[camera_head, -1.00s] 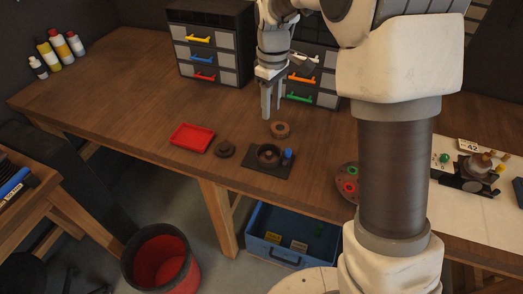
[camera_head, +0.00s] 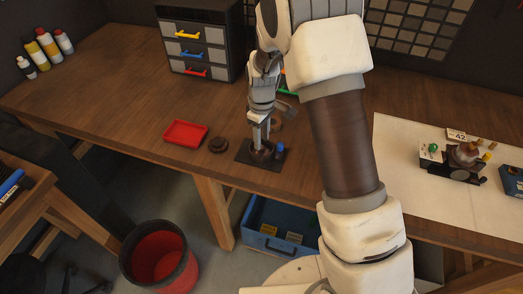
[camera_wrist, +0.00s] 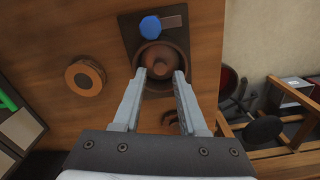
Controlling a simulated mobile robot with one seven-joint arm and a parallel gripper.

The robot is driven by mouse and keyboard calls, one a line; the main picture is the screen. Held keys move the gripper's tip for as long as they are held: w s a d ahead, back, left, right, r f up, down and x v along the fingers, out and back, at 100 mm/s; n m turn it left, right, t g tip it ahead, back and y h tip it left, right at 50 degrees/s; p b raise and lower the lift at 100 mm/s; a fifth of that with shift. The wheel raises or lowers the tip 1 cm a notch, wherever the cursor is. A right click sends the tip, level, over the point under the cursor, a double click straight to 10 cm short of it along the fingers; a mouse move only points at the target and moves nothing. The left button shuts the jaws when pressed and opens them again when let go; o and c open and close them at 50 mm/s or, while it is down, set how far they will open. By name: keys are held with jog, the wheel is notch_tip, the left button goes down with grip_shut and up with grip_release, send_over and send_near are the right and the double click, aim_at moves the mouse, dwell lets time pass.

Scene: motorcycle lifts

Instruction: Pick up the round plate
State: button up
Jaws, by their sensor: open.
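My gripper (camera_head: 261,143) is open and points down over the dark base (camera_head: 245,158) on the workbench. In the wrist view its two fingertips (camera_wrist: 160,73) lie either side of a round brown dish-like part (camera_wrist: 161,50) with a raised centre, set on the base. Contact cannot be told. A blue knob (camera_wrist: 150,27) stands beside it on the base. A lighter round wooden disc with a dark centre (camera_wrist: 85,77) lies apart on the bench. A small dark brown round piece (camera_head: 218,145) lies left of the base. I cannot tell which round part is the plate.
A red tray (camera_head: 185,133) lies to the left. A drawer cabinet (camera_head: 196,50) stands behind. A white mat (camera_head: 400,165) with a fixture (camera_head: 460,160) is on the right. Below are a blue crate (camera_head: 276,246) and a red-lined bin (camera_head: 158,258).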

aim_at(262, 147)
jog(key=shift+f, duration=1.75)
grip_shut()
